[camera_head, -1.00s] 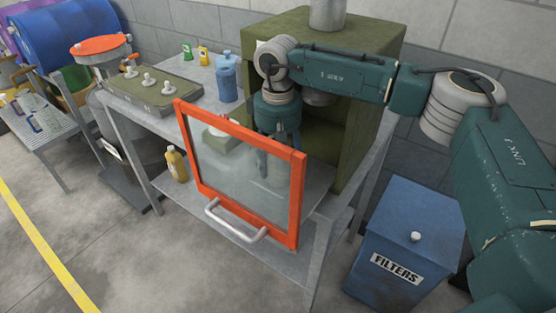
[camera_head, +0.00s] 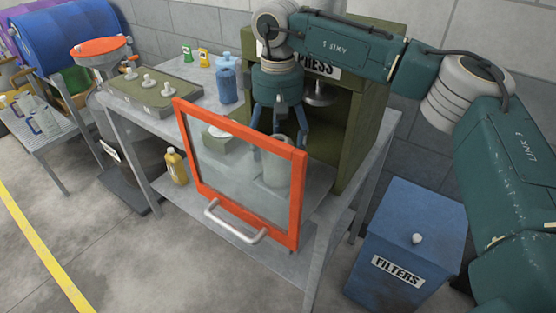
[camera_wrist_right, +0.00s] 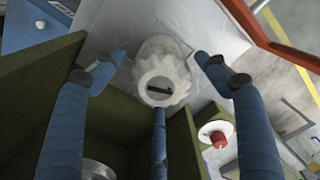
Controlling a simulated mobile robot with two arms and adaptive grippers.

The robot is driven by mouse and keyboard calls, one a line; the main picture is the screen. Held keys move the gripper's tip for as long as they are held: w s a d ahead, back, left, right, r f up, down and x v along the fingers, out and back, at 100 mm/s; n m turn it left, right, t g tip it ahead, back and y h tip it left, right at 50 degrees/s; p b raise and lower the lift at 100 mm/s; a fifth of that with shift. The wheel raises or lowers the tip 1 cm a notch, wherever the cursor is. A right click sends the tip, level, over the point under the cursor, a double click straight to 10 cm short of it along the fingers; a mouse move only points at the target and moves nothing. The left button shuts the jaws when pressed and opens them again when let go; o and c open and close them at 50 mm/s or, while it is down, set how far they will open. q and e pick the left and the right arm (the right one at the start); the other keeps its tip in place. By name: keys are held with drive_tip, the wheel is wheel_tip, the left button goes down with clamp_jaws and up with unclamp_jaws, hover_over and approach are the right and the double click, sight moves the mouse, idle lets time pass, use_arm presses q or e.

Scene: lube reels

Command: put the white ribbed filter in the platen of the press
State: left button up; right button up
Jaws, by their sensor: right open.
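The white ribbed filter (camera_head: 276,168) stands on the grey bench in front of the press opening, partly seen through the door's glass. In the right wrist view the filter (camera_wrist_right: 163,78) is seen from above, with a dark slot in its top. My right gripper (camera_head: 279,132) is open and empty above it, its blue fingers spread around the filter's outline and apart from it. The green press (camera_head: 362,140) has a round metal ram plate (camera_head: 320,97) hanging inside. A silver disc (camera_wrist_right: 97,169) shows at the wrist view's bottom edge; I cannot tell whether it is the platen.
The press's orange-framed glass door (camera_head: 297,205) stands open, close to the filter. A blue FILTERS bin (camera_head: 410,235) is on the floor at right. A blue bottle (camera_head: 227,80) and a green plate with several knobs (camera_head: 150,90) are on the bench at left.

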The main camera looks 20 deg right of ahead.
wheel_tip(320, 180, up, 6)
idle(0.5)
